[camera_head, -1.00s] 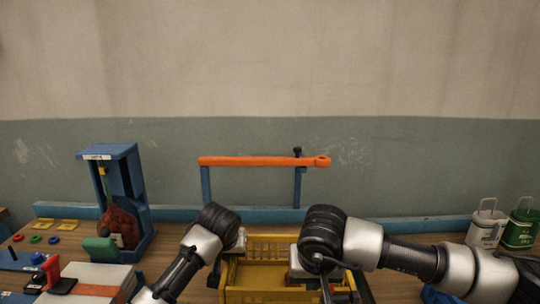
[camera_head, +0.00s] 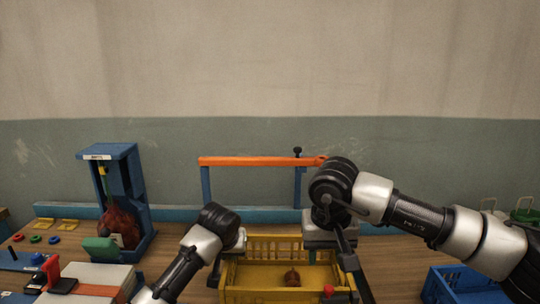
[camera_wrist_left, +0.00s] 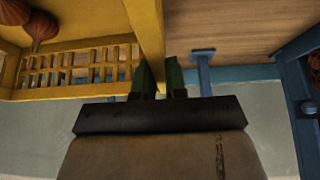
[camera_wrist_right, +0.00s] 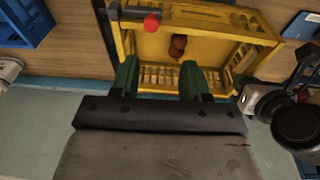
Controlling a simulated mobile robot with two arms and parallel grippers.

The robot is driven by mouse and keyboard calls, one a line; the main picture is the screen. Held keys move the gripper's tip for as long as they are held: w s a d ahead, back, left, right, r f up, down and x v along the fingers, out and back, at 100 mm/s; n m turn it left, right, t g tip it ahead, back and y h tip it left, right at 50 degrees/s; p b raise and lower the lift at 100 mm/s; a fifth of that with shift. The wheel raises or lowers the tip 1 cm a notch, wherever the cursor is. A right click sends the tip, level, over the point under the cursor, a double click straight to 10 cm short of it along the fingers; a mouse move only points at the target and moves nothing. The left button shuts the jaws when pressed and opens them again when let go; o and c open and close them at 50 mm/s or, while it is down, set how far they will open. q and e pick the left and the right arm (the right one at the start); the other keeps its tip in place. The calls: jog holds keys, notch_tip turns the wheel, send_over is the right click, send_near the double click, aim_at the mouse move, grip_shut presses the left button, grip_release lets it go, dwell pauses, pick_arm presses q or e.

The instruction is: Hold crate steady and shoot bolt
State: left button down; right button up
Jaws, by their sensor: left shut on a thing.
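My left gripper (camera_wrist_left: 160,78) is shut on the crate's left wall, one green finger on each side of the rim. A red knob (camera_wrist_right: 151,23) sits on a dark bar at the crate's front edge and seems to be the bolt; it also shows in the head view (camera_head: 328,290). My right gripper (camera_wrist_right: 159,76) is open and empty, above the crate's right part and apart from the knob.
An orange bar (camera_head: 255,161) on blue posts stands behind the crate. A blue stand (camera_head: 148,185) with a dark red sack is at the left. A blue basket (camera_head: 462,282) stands at the right. Green and white canisters are partly hidden behind my right arm.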

aim_at(330, 287)
jog(key=shift+g, duration=0.9)
jog(key=shift+w+d+f, duration=0.1)
jog(key=shift+d+f, duration=0.2)
jog(key=shift+f, duration=1.05)
jog(key=shift+w+d+f, duration=0.1)
jog(key=shift+d+f, duration=0.15)
jog(key=shift+f, duration=1.1)
jog(key=shift+w+d+f, duration=0.1)
jog(key=shift+d+f, duration=0.2)
jog(key=shift+f, duration=1.05)
jog(key=c, duration=0.8)
jog(key=shift+d, duration=0.1)
jog(key=shift+c, duration=0.2)
jog(key=shift+s+d, duration=0.1)
jog(key=shift+d, duration=1.4)
pick_arm(q)
jog(key=shift+a, duration=0.15)
pick_arm(e)
jog(key=shift+d, duration=0.1)
